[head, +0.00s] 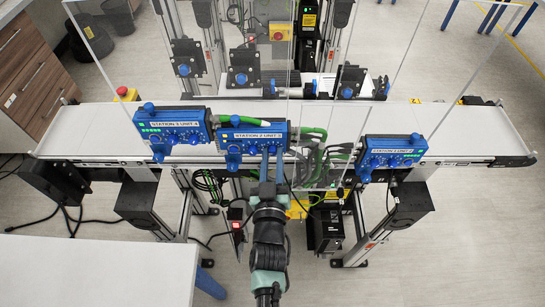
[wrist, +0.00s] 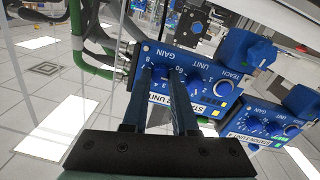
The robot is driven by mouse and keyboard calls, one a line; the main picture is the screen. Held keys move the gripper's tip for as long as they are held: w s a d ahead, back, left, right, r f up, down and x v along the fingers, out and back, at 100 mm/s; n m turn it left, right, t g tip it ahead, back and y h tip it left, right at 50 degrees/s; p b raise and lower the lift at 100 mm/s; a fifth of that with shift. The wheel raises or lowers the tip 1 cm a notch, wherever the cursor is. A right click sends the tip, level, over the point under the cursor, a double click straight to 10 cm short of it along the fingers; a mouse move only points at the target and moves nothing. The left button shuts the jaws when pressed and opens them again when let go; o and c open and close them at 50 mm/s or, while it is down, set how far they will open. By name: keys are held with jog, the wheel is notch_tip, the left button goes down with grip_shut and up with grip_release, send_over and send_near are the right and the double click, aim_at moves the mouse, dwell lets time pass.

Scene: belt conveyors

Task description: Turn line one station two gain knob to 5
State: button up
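The middle blue sensor unit (head: 251,137), labelled station 2, stands at the belt's near edge, with another blue unit on each side. My gripper (head: 268,152) reaches its right part from the front. In the wrist view this unit (wrist: 196,80) shows tilted, with GAIN, UNIT and TEACH lettering. My gripper's two blue fingers (wrist: 161,70) stand apart, with their tips over the GAIN dial. The fingers mostly hide the gain knob and its pointer, and I cannot tell whether they touch it. Some dial numbers show around the tips.
The left blue unit (head: 173,127) is close beside the middle one. The right blue unit (head: 391,151) is farther off. Green cables (head: 318,140) run just right of the middle unit. The white belt (head: 461,132) lies behind. A white table (head: 85,273) is at front left.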

grip_shut()
jog(key=m+b, duration=0.1)
jog(key=m, duration=0.3)
jog(key=shift+m+b, duration=0.35)
jog(key=shift+m, duration=0.05)
jog(key=m+b, duration=0.1)
jog(key=m, duration=0.3)
jog(key=shift+m, duration=0.3)
dwell(0.3)
jog(key=o, duration=0.9)
grip_release()
jog(key=shift+c, duration=0.2)
